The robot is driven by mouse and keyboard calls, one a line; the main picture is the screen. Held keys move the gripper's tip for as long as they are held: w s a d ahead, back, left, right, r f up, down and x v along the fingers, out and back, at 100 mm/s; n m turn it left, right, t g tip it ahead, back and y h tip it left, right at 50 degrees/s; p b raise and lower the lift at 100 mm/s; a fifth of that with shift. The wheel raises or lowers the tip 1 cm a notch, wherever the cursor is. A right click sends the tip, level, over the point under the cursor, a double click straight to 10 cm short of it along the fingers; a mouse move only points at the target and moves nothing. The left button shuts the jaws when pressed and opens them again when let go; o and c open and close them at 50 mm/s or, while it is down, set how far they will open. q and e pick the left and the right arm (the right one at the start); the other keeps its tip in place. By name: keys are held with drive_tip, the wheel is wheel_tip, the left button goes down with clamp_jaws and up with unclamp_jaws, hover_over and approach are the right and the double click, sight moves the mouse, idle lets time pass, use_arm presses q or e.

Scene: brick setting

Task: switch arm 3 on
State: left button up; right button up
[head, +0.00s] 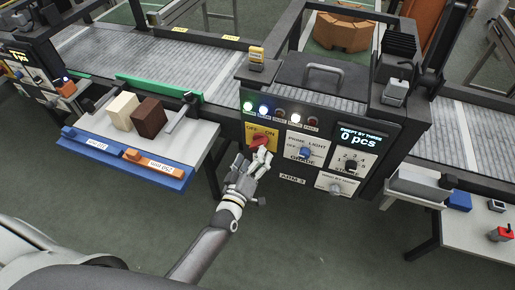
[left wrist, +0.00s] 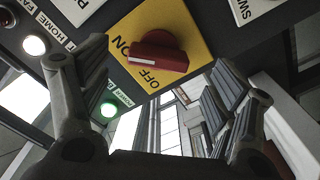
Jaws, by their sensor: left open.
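The arm 3 panel (head: 322,180) is in the middle of the head view. Its red rotary switch (head: 260,141) sits on a yellow plate marked OFF and ON. In the left wrist view the red switch (left wrist: 160,55) shows close up, with a white line near its left end; I cannot tell for certain which label it points to. My left gripper (head: 260,154) is open just in front of the switch, also seen in the left wrist view (left wrist: 160,75) with fingers either side, not visibly touching it. My right gripper is not in view.
A lit green lamp (left wrist: 108,108) and a lit white lamp (left wrist: 34,45) are near the switch. The grade knob (head: 305,152) is right of it. A side table (head: 195,148) with a cream block (head: 121,110) and a brown block (head: 148,118) stands left. Floor in front is clear.

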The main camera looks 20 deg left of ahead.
use_arm(q)
drive_tip(key=s, duration=0.7)
drive_tip(key=shift+a, duration=0.1)
drive_tip(key=s+f+m+g+b, duration=0.1)
drive_tip(key=s+f+m+g, duration=0.3)
drive_tip(key=f, duration=0.6)
drive_tip(key=s+f+g+h+b, duration=0.1)
drive_tip(key=s+f+g, duration=0.1)
drive_tip(key=s+f, duration=0.65)
drive_tip(key=s+f+m+g+b, duration=0.1)
drive_tip(key=s+f+m+g, duration=0.2)
drive_tip(key=f, duration=1)
drive_tip(key=s+a+f+m+g, duration=0.1)
drive_tip(key=s+f, duration=0.3)
drive_tip(key=s, duration=0.4)
drive_tip(key=s+a+f+m+g+y+b, duration=0.1)
drive_tip(key=s+a+f+g, duration=0.2)
drive_tip(key=s, duration=0.5)
drive_tip(key=s+a+f+m+g, duration=0.2)
drive_tip(key=s+f+g, duration=0.2)
drive_tip(key=s+f, duration=0.2)
drive_tip(key=shift+s+f+y, duration=0.3)
drive_tip(key=shift+s+f, duration=0.1)
drive_tip(key=shift+s, duration=0.5)
drive_tip(key=shift+c, duration=0.2)
